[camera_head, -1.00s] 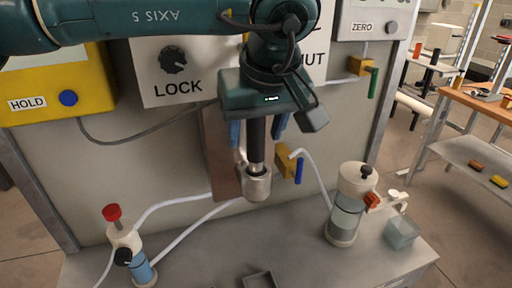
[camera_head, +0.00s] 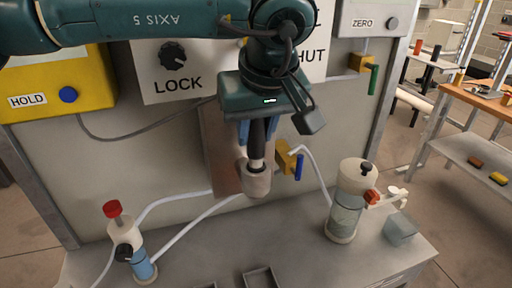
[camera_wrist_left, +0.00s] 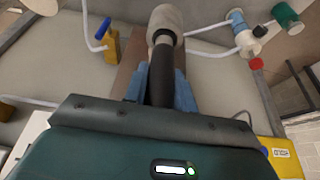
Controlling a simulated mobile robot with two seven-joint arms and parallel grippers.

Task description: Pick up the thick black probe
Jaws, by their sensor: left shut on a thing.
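The thick black probe (camera_head: 257,137) stands nearly upright, its lower end in a grey metal cup-like holder (camera_head: 257,183) in front of the panel. My left gripper (camera_head: 258,132) comes down from above with its blue fingers shut on the upper part of the probe. In the left wrist view the black probe (camera_wrist_left: 162,72) lies between the blue fingers (camera_wrist_left: 160,90) and runs into the pale holder (camera_wrist_left: 166,22). The tip of the probe is hidden inside the holder. My right gripper does not show.
A valve with a blue handle (camera_head: 298,167) is just right of the holder. A clear cylinder with a red knob (camera_head: 346,208) stands right, and a blue-filled one (camera_head: 143,265) left. White hoses run low along the panel. An open tray (camera_head: 262,279) lies at the front.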

